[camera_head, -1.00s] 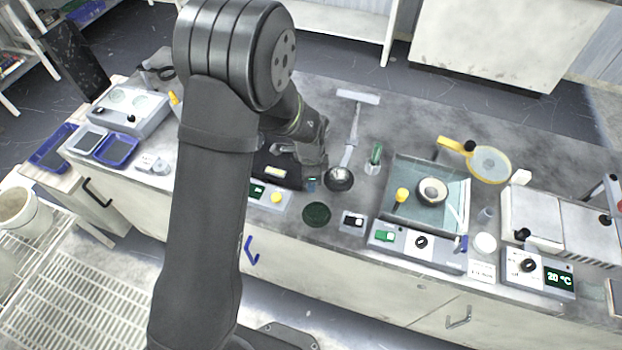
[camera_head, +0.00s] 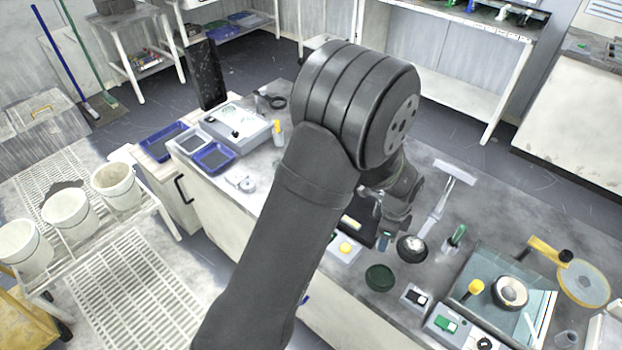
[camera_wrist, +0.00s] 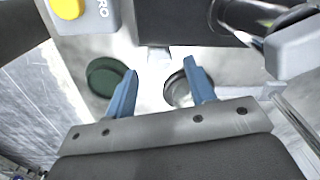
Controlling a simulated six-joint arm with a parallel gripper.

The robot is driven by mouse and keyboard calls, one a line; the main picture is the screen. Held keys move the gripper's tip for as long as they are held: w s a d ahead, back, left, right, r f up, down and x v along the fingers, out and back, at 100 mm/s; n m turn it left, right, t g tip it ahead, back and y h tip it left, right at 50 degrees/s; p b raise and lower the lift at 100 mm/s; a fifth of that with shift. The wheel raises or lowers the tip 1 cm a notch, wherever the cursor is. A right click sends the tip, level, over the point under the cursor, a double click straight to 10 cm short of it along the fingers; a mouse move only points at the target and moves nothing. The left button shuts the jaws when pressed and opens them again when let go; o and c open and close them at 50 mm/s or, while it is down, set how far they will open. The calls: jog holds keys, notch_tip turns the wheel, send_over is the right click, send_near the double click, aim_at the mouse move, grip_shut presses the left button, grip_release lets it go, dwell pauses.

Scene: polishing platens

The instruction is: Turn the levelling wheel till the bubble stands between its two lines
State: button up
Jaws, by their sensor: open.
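My gripper (camera_head: 384,240) is low over the bench, beside a black unit with a pale yellow strip (camera_head: 351,222), possibly the bubble vial. The strip is too small to show a bubble or lines. In the wrist view, my gripper (camera_wrist: 160,66) has two blue fingers, apart, with nothing gripped between them. A dark-rimmed round piece (camera_wrist: 176,90) shows by the right finger, and a dark green disc (camera_wrist: 104,76) by the left. I cannot make out the levelling wheel for certain; my arm hides part of the black unit.
A box with a yellow button (camera_head: 345,248) stands in front of the black unit. A dark round bowl (camera_head: 411,249) is close right of my gripper. A glass-sided tray (camera_head: 535,310) and a yellow-handled disc (camera_head: 584,283) stand further right; blue trays (camera_head: 213,156) at left.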

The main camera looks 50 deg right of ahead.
notch_tip(320, 180, up, 14)
jog(key=w+a+r+n, duration=0.4)
jog(key=w+a, duration=0.3)
jog(key=w+a+r+n+h, duration=0.1)
jog(key=w+a+r+n, duration=0.4)
jog(key=w+a, duration=0.2)
jog(key=shift+w+t+h, duration=0.3)
jog(key=shift+w, duration=0.25)
jog(key=s+d+f+m+y, duration=0.1)
jog(key=s+d+f+m, duration=0.3)
jog(key=s+d+m, duration=0.3)
jog(key=s+d+f+m+y, duration=0.1)
jog(key=s+d+f+m, duration=0.4)
jog(key=s+d+m, duration=0.25)
jog(key=shift+n, duration=0.45)
jog(key=f, duration=1.6)
jog(key=shift+s+a+f, duration=0.2)
jog(key=shift+a+f, duration=0.1)
jog(key=shift+f, duration=0.05)
